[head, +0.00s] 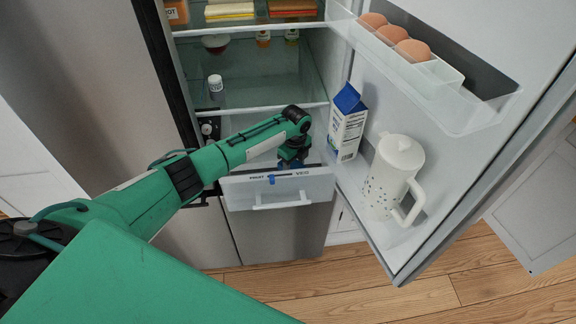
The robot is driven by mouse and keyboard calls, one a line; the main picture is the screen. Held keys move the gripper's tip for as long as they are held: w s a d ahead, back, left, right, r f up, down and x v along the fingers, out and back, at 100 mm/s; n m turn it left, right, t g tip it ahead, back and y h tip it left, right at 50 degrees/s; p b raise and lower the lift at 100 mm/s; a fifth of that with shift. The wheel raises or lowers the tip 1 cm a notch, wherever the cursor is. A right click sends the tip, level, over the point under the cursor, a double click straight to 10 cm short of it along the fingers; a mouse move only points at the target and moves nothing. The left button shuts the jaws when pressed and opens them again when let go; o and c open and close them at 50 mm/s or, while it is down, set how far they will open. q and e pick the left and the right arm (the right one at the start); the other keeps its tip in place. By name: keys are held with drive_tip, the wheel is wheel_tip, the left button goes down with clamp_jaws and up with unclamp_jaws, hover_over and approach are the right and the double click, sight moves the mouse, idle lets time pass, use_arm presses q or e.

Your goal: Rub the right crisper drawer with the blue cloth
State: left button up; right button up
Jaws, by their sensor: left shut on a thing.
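The crisper drawer (318,187) has a pale translucent front with a white handle, a FRUIT–VEG label and a small blue slider. It sits low in the open fridge. My left arm reaches in from the left, and my left gripper (291,164) is just above the drawer's top edge, pointing down. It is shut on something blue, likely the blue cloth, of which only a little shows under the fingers. I cannot tell whether it touches the drawer. My right gripper is not in view.
The open fridge door holds a blue-and-white carton (347,127), a white pitcher (392,175) and several eggs in a clear bin (440,88), close to the right of my arm. A small white bottle (215,85) stands on a shelf. Wooden floor (430,293) lies below.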

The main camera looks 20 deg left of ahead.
use_arm(q)
drive_tip(key=shift+w+d, duration=0.4)
drive_tip(key=shift+d, duration=0.15)
drive_tip(key=shift+r, duration=0.1)
drive_tip(key=shift+r, duration=0.1)
drive_tip(key=shift+r+p, duration=0.6)
drive_tip(key=shift+r, duration=0.05)
wheel_tip(320, 180, up, 5)
drive_tip(key=p, duration=0.4)
drive_tip(key=shift+f, duration=0.2)
